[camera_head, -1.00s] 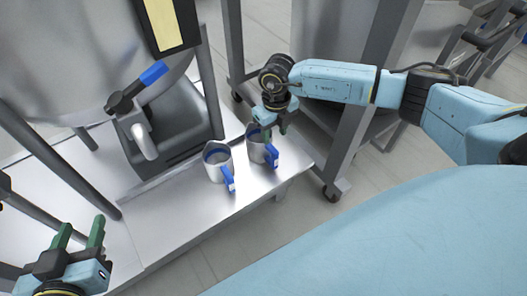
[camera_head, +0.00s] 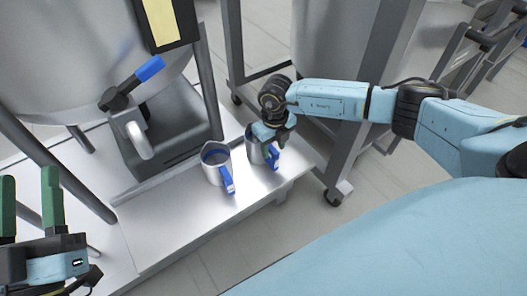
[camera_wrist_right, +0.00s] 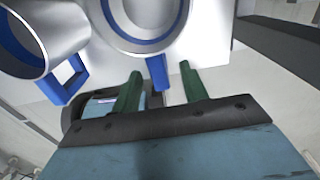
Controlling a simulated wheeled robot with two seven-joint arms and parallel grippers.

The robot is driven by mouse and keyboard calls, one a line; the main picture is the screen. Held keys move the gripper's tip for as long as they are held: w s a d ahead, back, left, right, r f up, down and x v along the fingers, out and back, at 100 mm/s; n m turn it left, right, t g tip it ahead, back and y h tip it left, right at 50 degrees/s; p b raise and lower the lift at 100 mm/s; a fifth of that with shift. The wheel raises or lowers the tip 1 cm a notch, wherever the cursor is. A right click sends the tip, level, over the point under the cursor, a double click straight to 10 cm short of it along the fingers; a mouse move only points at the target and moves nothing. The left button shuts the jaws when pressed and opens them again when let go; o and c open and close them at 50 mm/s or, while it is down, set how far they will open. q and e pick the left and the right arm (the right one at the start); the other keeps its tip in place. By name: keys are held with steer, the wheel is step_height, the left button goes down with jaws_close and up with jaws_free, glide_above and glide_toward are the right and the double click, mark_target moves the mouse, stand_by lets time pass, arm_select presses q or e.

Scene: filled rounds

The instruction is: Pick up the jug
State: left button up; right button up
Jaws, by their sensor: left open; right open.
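Two metal jugs with blue rims and blue handles stand upright on a steel bench (camera_head: 180,225). The left jug (camera_head: 213,172) shows fully in the head view. The right jug (camera_head: 254,154) is partly hidden behind my right gripper (camera_head: 273,144). In the right wrist view, the right jug (camera_wrist_right: 122,38) is ahead of the right gripper (camera_wrist_right: 160,72). Its blue handle (camera_wrist_right: 157,66) lies between the open green fingers, and I see no clear contact. The left jug (camera_wrist_right: 35,62) is at the left there. My left gripper (camera_head: 29,185) is open and empty at the lower left.
A large steel tank (camera_head: 60,60) on legs stands over the bench. A valve with a blue-tipped lever (camera_head: 148,70) and a grey block (camera_head: 170,125) are behind the jugs. A steel frame post (camera_head: 365,100) stands right of the bench. The bench front is clear.

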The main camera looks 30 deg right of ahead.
mark_target(253, 152)
steer(key=f+b, duration=0.1)
steer(key=f, duration=0.1)
steer(key=shift+w+f+b, duration=0.2)
steer(key=shift+f+b, duration=0.15)
steer(key=shift+f, duration=0.05)
arm_select(q)
steer(key=shift+s+a+r+t+h+b, duration=0.25)
steer(key=shift+s+r+t, duration=0.45)
steer(key=shift+t, duration=0.35)
steer(key=shift+s+a+r+t+h+b, duration=0.1)
steer(key=shift+s+r+t+h, duration=0.25)
steer(key=shift+s+r+t, duration=0.55)
arm_select(e)
steer(key=shift+f, duration=0.7)
arm_select(q)
steer(key=shift+w+f, duration=0.2)
arm_select(e)
jaws_close()
